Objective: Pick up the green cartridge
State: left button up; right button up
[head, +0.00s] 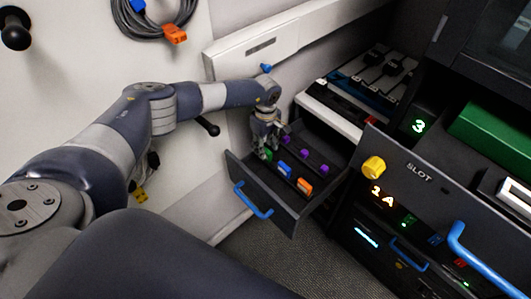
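The small green cartridge (267,154) is in the open dark drawer (262,190), at its left end, and is mostly hidden by my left gripper. My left gripper (263,149) reaches down into the drawer from above, with its fingers at the green cartridge. The fingers are small and dark, so I cannot tell whether they are open or shut on it. My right gripper is not in view.
In the drawer are a blue cartridge (285,169), an orange one (304,186) and several purple ones (304,153). The drawer has a blue handle (253,200). A SLOT panel (420,190) with a yellow knob (373,168) and a green block (495,130) are at right.

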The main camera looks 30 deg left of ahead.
pick_arm(q)
notch_tip(320, 180, down, 2)
jog(key=shift+f, duration=0.5)
jog(key=shift+c, duration=1.1)
grip_shut()
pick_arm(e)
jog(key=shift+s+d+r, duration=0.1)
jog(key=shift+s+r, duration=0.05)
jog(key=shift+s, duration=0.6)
